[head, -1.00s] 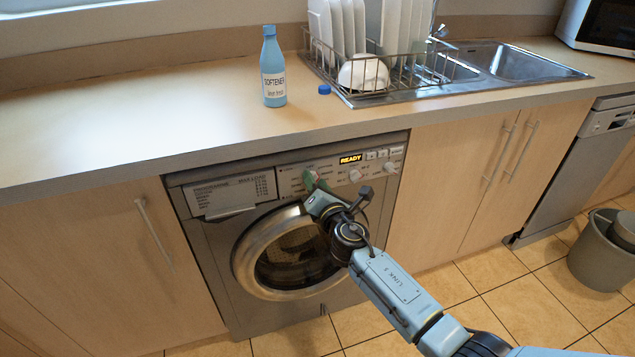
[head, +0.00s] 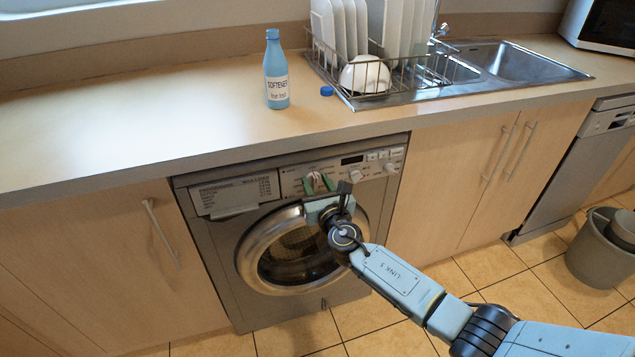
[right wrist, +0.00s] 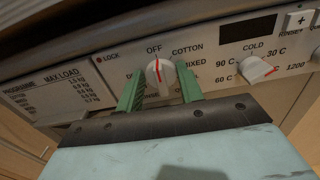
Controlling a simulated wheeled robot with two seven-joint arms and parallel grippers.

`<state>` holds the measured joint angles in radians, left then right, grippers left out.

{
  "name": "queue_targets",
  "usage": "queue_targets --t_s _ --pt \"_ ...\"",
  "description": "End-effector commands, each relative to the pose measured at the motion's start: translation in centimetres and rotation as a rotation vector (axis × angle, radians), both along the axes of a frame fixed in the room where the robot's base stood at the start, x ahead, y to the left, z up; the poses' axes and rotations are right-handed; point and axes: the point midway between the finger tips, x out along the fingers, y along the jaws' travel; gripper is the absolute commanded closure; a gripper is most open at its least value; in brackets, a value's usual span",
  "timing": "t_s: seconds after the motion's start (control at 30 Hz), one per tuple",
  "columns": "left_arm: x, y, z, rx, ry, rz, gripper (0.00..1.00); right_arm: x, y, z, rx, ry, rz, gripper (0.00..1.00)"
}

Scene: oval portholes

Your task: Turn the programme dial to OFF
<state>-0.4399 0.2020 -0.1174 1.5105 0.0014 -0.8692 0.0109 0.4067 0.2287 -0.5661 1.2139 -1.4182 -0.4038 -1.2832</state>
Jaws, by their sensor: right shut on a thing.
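The programme dial (right wrist: 160,76) is a white knob with a red pointer line on the washing machine (head: 222,240). In the right wrist view the line points up at the OFF mark (right wrist: 153,49). My right gripper (right wrist: 158,84) has one green finger on each side of the dial and is shut on it. In the head view the dial (head: 315,178) shows small between the fingers of my right gripper (head: 320,184). The machine's display (head: 352,160) is dark. My left gripper is out of view.
A second white knob (right wrist: 257,69) with temperature marks sits right of the programme dial. The round door (head: 245,245) is below the panel. The worktop edge (head: 250,155) overhangs above. A softener bottle (head: 276,75) and a blue cap (head: 327,91) stand on the worktop.

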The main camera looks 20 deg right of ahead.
Motion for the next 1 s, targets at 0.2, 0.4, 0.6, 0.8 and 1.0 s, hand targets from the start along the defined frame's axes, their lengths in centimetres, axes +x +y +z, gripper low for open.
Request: queue_targets --t_s 0.2,0.4,0.6,0.8,1.0 --pt "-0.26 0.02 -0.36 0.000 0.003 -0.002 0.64 0.02 -0.02 0.02 -0.033 -0.001 -0.001 0.86" --pt "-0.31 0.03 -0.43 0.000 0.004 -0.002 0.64 0.02 -0.02 0.00 -0.037 -0.001 -0.001 0.86" --pt "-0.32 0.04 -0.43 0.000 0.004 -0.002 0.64 0.02 -0.02 0.00 -0.037 -0.001 -0.001 0.61" --pt "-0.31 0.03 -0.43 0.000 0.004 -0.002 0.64 0.01 -0.01 0.00 -0.035 -0.001 -0.001 0.42" --pt "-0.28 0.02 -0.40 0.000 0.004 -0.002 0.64 -0.01 0.01 0.00 -0.034 -0.001 0.000 0.42"
